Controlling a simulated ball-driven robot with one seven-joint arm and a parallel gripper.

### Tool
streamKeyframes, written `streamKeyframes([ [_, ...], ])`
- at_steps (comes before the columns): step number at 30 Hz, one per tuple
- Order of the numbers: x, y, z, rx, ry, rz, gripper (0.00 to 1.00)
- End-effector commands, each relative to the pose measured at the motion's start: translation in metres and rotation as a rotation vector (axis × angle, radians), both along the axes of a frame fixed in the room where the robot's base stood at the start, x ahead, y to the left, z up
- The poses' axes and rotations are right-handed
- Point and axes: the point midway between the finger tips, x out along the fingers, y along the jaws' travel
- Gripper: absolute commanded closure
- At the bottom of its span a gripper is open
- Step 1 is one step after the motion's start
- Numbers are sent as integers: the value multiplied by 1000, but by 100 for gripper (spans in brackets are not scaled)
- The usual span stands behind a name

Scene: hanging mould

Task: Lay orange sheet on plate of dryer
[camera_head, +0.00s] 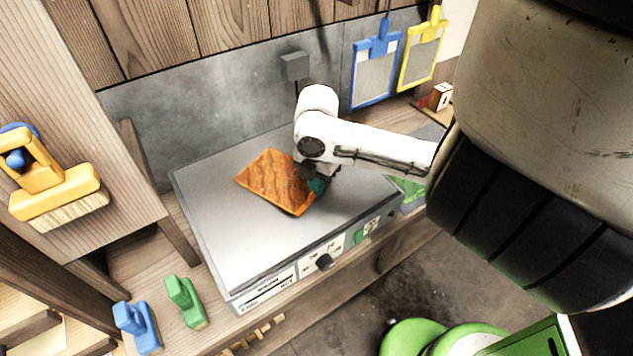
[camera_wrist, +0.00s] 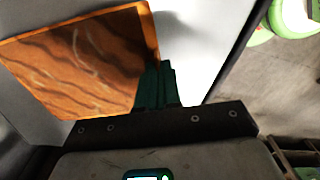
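The orange sheet (camera_head: 270,180), with a darker wavy pattern, is over the middle of the dryer's grey metal plate (camera_head: 225,225). It lies roughly flat, with a dark line under its front edge; I cannot tell whether all of it touches the plate. My gripper (camera_head: 318,186) is at the sheet's right edge, low over the plate. In the wrist view, its dark green fingers (camera_wrist: 158,85) are close together at a corner of the sheet (camera_wrist: 75,60) and look shut on it. The fingertips hide that corner.
The dryer's front panel has a black knob (camera_head: 324,262) and a green switch (camera_head: 360,236). A blue frame (camera_head: 388,45) and a yellow frame (camera_head: 437,22) hang behind. Blue and green handled tools (camera_head: 185,302) stand front left. A yellow brush (camera_head: 60,195) hangs left.

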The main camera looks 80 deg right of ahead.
Motion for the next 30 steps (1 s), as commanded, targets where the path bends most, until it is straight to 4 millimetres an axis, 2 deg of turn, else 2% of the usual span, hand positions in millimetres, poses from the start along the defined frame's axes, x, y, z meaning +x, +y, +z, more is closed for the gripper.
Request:
streamKeyframes([
  [13, 0, 0, -2, 0, 0, 0, 100],
  [23, 0, 0, -1, 0, 0, 0, 67],
  [30, 0, 0, -1, 0, 0, 0, 66],
])
